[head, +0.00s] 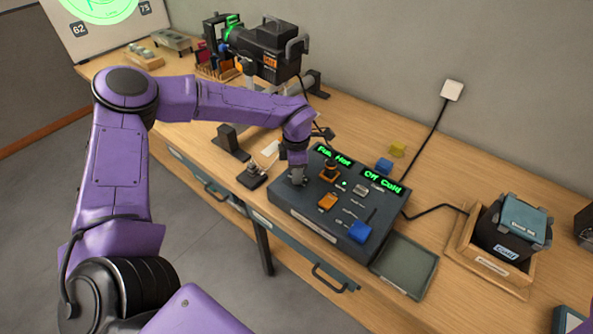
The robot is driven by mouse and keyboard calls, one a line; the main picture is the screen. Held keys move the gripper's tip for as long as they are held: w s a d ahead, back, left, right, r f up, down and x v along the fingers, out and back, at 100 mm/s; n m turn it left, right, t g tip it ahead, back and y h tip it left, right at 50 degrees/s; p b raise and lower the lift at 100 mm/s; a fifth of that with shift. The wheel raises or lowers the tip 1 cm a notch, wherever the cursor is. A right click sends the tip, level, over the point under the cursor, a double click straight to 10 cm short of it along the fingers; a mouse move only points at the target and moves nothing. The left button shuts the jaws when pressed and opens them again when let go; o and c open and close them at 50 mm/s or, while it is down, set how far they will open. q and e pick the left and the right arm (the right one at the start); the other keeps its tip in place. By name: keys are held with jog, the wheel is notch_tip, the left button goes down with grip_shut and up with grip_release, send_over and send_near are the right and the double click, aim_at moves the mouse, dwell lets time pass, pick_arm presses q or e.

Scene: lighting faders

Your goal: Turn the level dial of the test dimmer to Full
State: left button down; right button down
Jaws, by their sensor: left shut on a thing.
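The dark control box (285,204), which I take to be the test dimmer, lies on the wooden bench. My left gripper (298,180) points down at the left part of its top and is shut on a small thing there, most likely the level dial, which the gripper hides. The left green display (334,155) reads roughly "Full Hot", partly covered by my wrist. The right green display (382,180) reads "Off Cold". An orange cap (327,202) and a blue cap (360,232) sit on the box's front half. My right gripper is out of view.
A black lamp (270,52) stands behind. A dark tray (405,266) lies right of the box. A wooden tray (480,272) holds a dark bin marked "Cold" (508,248). Yellow (397,150) and blue (383,165) blocks sit behind the box. A cable runs to a wall socket (452,90).

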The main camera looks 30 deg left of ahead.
pick_arm(q)
jog(key=c, duration=0.8)
grip_release()
jog(key=shift+c, duration=0.2)
notch_tip(320, 180, up, 11)
jog(key=b, duration=0.2)
jog(key=shift+f+b, duration=0.2)
jog(key=shift+b, duration=0.1)
